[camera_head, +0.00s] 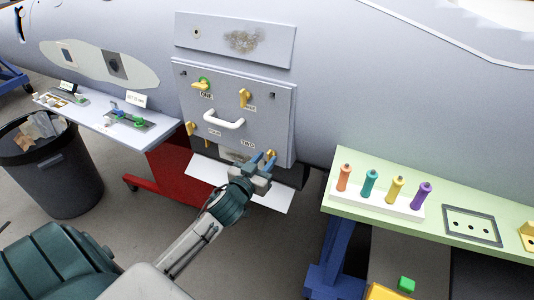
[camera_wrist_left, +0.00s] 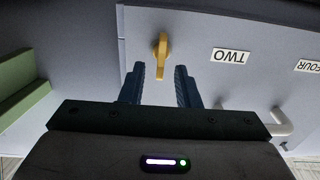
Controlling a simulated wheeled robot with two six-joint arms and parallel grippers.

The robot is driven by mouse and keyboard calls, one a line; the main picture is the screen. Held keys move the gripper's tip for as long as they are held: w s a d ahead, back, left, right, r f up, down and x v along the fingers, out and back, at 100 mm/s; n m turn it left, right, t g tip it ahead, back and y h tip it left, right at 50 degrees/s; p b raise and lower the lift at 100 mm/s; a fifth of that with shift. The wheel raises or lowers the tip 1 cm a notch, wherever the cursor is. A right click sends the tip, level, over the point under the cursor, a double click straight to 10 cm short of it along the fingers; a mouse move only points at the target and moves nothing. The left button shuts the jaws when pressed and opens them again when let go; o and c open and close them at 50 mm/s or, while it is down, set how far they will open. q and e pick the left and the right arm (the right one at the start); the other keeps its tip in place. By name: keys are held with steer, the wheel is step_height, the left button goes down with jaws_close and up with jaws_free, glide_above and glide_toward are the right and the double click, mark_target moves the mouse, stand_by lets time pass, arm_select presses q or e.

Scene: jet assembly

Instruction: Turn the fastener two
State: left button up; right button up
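Fastener two (camera_head: 271,154) is a small yellow handle at the lower right of the grey panel (camera_head: 235,75), beside the label TWO. It is partly hidden by my gripper in the head view. In the left wrist view, fastener two (camera_wrist_left: 161,57) stands upright in the picture, with the label TWO (camera_wrist_left: 231,56) upside down to its right. My left gripper (camera_head: 258,164) is open, its two blue fingers (camera_wrist_left: 160,85) pointing at the panel. The fastener lies in line with the gap between them, apparently just ahead of the fingertips. My right gripper is not in view.
Other yellow fasteners sit at the panel's top left (camera_head: 201,86), top right (camera_head: 245,97) and lower left (camera_head: 190,128). A white handle (camera_head: 223,121) projects mid-panel. A green-topped table (camera_head: 450,195) with several coloured tools stands right; a black bin (camera_head: 60,180) stands left.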

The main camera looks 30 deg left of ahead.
arm_select(q)
steer(key=shift+w+a, duration=0.1)
steer(key=shift+w, duration=0.75)
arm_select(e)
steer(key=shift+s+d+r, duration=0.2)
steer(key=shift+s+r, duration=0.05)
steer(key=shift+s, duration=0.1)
arm_select(q)
jaws_close()
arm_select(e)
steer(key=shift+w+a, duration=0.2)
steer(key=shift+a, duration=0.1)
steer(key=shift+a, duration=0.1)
